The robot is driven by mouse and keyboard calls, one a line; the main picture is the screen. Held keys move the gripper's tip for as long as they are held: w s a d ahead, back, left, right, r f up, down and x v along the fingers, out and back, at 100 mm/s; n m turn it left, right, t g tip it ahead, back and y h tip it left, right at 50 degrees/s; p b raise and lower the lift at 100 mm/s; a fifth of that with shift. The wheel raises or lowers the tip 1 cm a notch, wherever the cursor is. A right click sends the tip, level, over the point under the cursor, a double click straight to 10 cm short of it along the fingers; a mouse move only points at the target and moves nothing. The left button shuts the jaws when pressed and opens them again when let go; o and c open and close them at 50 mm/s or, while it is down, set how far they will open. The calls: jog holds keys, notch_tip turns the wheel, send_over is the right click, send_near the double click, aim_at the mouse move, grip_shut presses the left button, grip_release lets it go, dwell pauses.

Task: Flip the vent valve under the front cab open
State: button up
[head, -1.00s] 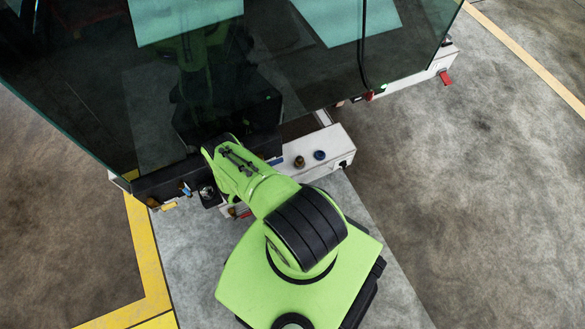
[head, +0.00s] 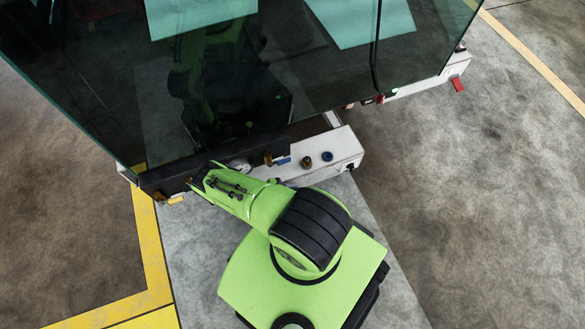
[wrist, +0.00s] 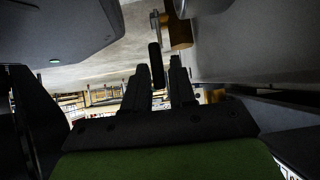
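In the wrist view a brass-orange valve body (wrist: 179,32) with a pale metal stem sits under the cab's underside. A dark lever-like bar (wrist: 156,65) hangs beside it. My gripper (wrist: 159,64) has its two black fingers apart, and the bar's lower end shows in the gap between the fingertips; I cannot tell whether they touch it. In the head view my fingers are hidden by my own arm and the cab edge. Yellow-handled (head: 175,200) and blue-handled (head: 283,161) fittings show along the cab's lower edge; I cannot tell which one the wrist view shows.
The glass cab (head: 250,80) overhangs my arm's end. A white box (head: 335,150) with a brown and a blue knob is right of my arm. A red tab (head: 457,85) is farther right. Open floor (head: 470,200) lies to the right.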

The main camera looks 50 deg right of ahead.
jog(key=shift+o, duration=0.9)
jog(key=p+v, duration=0.2)
jog(key=v, duration=0.5)
jog(key=shift+a, duration=0.2)
